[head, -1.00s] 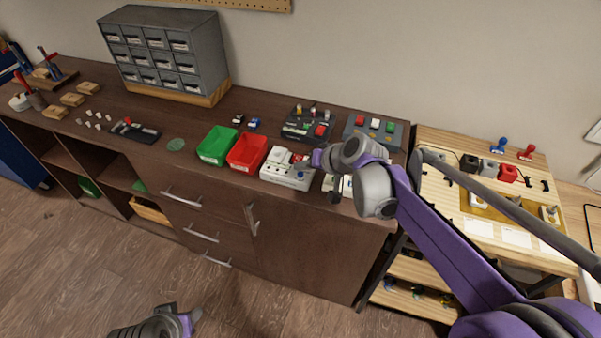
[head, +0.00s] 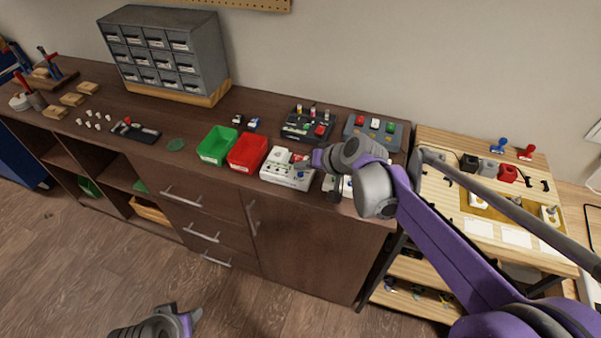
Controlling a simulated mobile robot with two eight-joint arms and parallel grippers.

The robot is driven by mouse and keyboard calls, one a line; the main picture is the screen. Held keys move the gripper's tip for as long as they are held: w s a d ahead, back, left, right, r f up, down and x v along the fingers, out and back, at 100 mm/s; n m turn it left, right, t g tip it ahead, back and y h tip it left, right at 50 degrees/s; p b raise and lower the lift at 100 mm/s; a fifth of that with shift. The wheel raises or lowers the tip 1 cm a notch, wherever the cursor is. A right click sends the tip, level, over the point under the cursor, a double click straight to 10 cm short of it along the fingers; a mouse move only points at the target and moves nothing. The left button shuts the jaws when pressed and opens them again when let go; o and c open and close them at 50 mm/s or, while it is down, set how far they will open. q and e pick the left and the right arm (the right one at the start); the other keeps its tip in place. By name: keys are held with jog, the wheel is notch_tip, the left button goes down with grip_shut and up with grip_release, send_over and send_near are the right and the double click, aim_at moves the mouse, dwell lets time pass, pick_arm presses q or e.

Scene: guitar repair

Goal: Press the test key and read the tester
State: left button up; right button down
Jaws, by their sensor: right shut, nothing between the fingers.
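A white box-shaped device (head: 281,179), which looks like the tester, sits near the front edge of the brown bench, right of the red bin. It has a red part and a small blue part on top. My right gripper (head: 301,164) is shut and empty, its tip low over the top of this device; I cannot tell whether it touches or presses a key. The gripper hides part of the device's top, and any reading is too small to make out. My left gripper (head: 155,326) is partly in view at the bottom edge, away from the bench; its fingers do not show clearly.
A green bin (head: 212,158) and a red bin (head: 247,163) stand left of the device. A dark unit (head: 295,136) and a grey button box (head: 355,140) stand behind it. A drawer cabinet (head: 215,60) is at the back left. A wooden table (head: 440,215) adjoins on the right.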

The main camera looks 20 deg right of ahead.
aim_at(303, 178)
jog(key=shift+f, duration=0.45)
jog(key=shift+f+b, duration=0.45)
jog(key=shift+b, duration=0.05)
dwell(0.5)
jog(key=shift+r, duration=0.1)
jog(key=shift+r+p, duration=0.7)
jog(key=shift+r, duration=0.1)
notch_tip(303, 178, up, 5)
jog(key=p, duration=0.3)
jog(key=shift+p, duration=0.3)
dwell(0.3)
